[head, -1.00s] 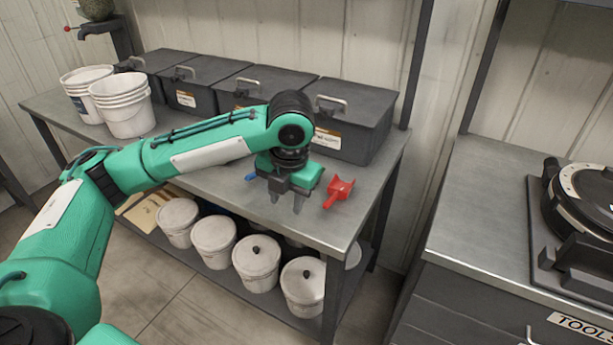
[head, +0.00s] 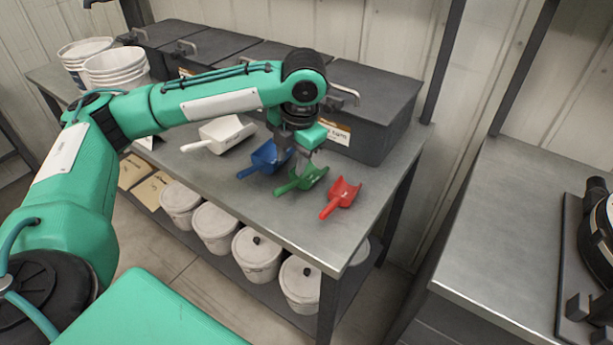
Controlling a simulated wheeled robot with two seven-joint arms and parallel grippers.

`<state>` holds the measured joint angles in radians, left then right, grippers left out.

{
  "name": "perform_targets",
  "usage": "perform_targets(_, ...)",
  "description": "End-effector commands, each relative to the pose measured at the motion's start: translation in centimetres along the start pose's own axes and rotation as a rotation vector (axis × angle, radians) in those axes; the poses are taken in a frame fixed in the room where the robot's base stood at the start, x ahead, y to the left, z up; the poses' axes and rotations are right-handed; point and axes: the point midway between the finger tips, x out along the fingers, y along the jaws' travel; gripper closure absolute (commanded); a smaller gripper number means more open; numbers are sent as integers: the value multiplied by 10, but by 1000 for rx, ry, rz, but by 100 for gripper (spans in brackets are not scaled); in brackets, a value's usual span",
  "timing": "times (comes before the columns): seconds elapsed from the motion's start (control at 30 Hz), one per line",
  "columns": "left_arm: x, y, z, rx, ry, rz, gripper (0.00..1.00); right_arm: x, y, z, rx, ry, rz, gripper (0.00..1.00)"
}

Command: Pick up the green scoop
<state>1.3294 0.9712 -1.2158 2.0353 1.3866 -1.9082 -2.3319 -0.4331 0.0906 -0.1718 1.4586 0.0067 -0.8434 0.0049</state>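The green scoop (head: 301,181) lies on the metal workbench (head: 262,213), its handle toward the front edge. My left gripper (head: 301,160) points down just above and behind the scoop's bowl and hides part of it. Its fingers blend with the bowl, so I cannot tell whether they are apart or touch the scoop. The red scoop (head: 342,195) lies close on the right and the blue scoop (head: 266,158) close on the left. My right gripper is not in view.
A white scoop (head: 222,134) lies further left. Dark lidded boxes (head: 372,105) line the back of the bench, and stacked white buckets (head: 113,68) stand at the left. Lidded tubs (head: 256,257) fill the shelf below. The bench front is clear.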

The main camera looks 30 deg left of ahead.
Motion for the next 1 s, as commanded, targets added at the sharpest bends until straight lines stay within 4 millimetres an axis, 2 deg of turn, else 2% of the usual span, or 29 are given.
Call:
perform_targets(0.1,23,0,0,-1,2,0,62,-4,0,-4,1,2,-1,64)
perform_targets(0.37,42,-2,0,-1,0,0,62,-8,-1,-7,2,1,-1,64)
perform_targets(0.63,81,-8,-2,-2,1,0,62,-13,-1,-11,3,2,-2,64)
perform_targets(0.77,89,-8,-2,-2,-1,0,62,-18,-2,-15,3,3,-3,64)
perform_targets(0.97,90,-8,-2,-1,-1,0,62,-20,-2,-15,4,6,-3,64)
perform_targets(1.0,90,-8,-2,-1,-1,0,66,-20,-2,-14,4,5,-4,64)
